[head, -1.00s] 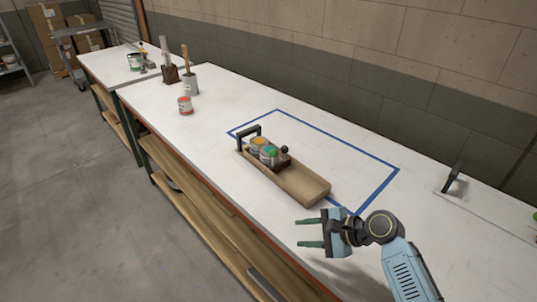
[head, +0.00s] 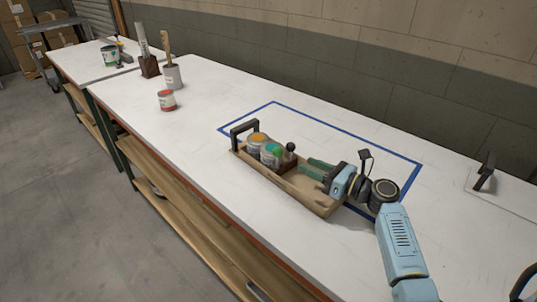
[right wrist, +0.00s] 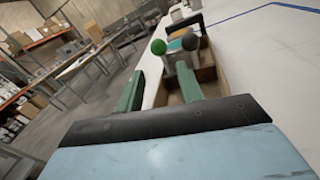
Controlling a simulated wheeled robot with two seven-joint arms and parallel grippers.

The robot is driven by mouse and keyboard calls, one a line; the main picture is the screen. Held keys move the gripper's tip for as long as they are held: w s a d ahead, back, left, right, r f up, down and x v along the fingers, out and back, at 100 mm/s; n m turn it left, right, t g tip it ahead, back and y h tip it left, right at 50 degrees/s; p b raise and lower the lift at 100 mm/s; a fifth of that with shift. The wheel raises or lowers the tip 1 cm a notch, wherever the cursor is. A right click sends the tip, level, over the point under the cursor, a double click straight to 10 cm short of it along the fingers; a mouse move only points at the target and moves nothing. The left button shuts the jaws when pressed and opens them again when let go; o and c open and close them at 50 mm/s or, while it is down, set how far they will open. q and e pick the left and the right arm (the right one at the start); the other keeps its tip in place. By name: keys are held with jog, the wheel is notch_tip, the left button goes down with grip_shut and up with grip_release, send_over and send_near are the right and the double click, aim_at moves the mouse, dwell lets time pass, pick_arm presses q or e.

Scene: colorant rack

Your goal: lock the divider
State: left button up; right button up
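A long wooden rack (head: 313,194) with a black handle stands on the white bench. It holds cans with yellow-orange (head: 257,138) and teal (head: 271,150) tops. A dark brown divider (head: 287,166) stands beside them, with a green ball knob (head: 278,151) and a black ball knob (head: 291,146) near it. My right gripper (head: 312,168) is over the rack's empty end, its fingers toward the divider. In the right wrist view its fingers (right wrist: 160,78) are apart with nothing between them; the green knob (right wrist: 158,47) and black knob (right wrist: 190,42) lie beyond. My left gripper is not in view.
A red-and-white can (head: 166,100) and a grey pot (head: 173,76) with a brush stand at the left. A thin plate with a black handle (head: 484,172) lies at the right. The bench between is clear.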

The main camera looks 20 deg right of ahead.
aim_at(279, 153)
jog(key=shift+w+a, duration=0.15)
jog(key=shift+w, duration=0.05)
jog(key=b+x, duration=0.1)
jog(key=x, duration=1.1)
jog(key=shift+w+a, duration=0.2)
jog(key=shift+w, duration=0.1)
grip_shut()
